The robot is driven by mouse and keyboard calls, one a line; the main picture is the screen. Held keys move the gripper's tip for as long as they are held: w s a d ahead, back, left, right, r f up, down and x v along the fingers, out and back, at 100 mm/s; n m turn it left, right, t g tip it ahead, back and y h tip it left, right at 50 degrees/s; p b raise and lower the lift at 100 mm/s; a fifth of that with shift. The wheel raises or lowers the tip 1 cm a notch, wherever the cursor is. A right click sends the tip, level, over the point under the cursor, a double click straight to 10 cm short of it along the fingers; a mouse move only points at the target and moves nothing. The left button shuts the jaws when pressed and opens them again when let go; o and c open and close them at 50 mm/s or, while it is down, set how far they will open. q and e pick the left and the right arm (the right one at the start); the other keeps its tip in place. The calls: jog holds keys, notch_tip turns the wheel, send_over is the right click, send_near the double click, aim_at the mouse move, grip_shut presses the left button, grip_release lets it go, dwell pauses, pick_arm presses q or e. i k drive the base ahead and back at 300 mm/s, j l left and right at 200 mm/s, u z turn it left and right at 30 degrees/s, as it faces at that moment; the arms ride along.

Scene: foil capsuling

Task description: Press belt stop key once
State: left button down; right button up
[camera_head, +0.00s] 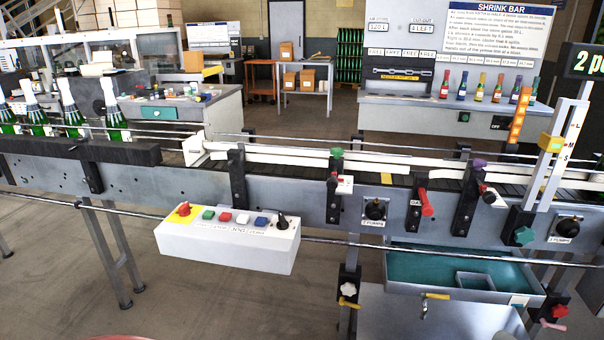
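A white control box (225,246) hangs on the front of the conveyor, left of centre. On its top, from left to right, are a red mushroom knob (183,208) on a yellow plate, a green key (208,214), a red key (225,217), a white key (243,219), a blue key (261,221) and a black rotary knob (281,222). Small labels lie in front of the keys, too small to read, so I cannot tell from them which one is the belt stop key. Neither of my grippers is in view, and nothing touches the box.
The conveyor (300,193) runs across the view, with green bottles (75,115) standing at its left. A thin metal rail (345,243) runs along its front. A grey tray (455,252) with a teal inside sits below at right. The space before the box looks clear.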

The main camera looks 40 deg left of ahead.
aim_at(225, 216)
jog(key=u, duration=1.7)
